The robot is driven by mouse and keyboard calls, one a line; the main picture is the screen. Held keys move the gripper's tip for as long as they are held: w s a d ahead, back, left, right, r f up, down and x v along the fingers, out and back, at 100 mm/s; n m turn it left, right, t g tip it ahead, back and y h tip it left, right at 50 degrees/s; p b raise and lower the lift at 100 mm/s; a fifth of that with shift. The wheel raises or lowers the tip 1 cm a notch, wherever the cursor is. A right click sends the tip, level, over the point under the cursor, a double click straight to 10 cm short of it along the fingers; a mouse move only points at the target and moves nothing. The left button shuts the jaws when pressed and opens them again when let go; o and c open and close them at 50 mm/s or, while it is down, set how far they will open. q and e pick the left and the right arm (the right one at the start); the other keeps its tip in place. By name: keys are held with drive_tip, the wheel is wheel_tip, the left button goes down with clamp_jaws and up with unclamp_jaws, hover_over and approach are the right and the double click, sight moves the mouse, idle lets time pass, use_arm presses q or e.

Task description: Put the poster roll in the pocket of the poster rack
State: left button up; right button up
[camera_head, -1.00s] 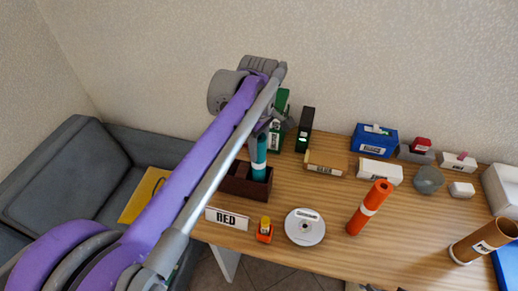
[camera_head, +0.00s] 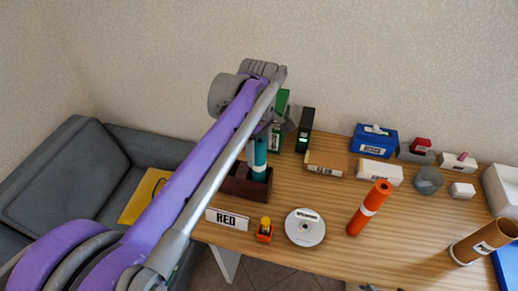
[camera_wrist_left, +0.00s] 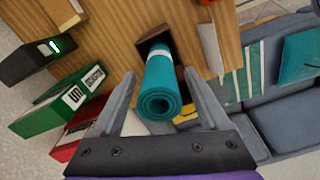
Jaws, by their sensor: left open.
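A teal poster roll (camera_head: 258,160) with a white band stands in the dark brown poster rack (camera_head: 240,183) at the table's left end. In the left wrist view the roll (camera_wrist_left: 160,92) is seen from its open end, and its far end goes into the rack's pocket (camera_wrist_left: 154,38). My left gripper (camera_head: 266,128) is at the roll's upper part, partly hidden by my arm. In the left wrist view its fingers (camera_wrist_left: 162,90) are open, one on each side of the roll, with gaps visible. My right gripper is not in view.
A brown tube (camera_head: 484,242) is at far right. A grey sofa (camera_head: 60,185) is left.

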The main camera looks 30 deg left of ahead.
use_arm(q)
wheel_tip(320, 180, up, 12)
drive_tip(key=shift+r+p, duration=0.1)
drive_tip(key=shift+p, duration=0.45)
